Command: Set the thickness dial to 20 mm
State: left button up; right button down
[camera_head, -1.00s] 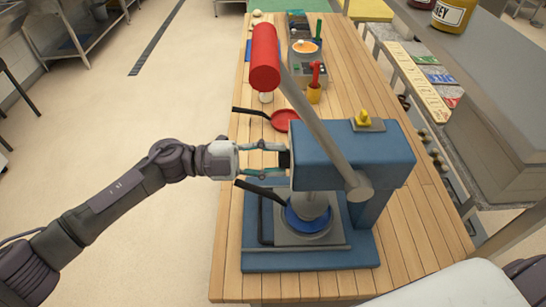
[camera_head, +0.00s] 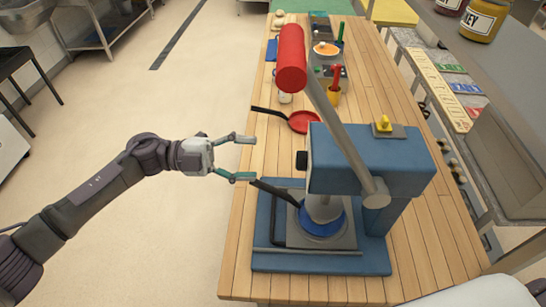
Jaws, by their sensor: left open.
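A blue press (camera_head: 360,165) with a long grey lever and a red handle (camera_head: 291,58) stands on the wooden table. A small black knob (camera_head: 301,160), which looks like the thickness dial, sticks out of the left side of the press head. No scale or number on it can be read. My left gripper (camera_head: 252,157) is open and empty to the left of the knob, with a clear gap between fingertips and knob. Its fingers point right, toward the knob. My right gripper is not in view.
A black handle (camera_head: 272,190) juts left from the press plate, just below the lower fingertip. A red pan (camera_head: 304,122) lies behind the press. The floor left of the wooden table (camera_head: 236,265) is free near my arm.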

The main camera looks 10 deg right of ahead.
pick_arm(q)
jog(key=shift+v, duration=1.6)
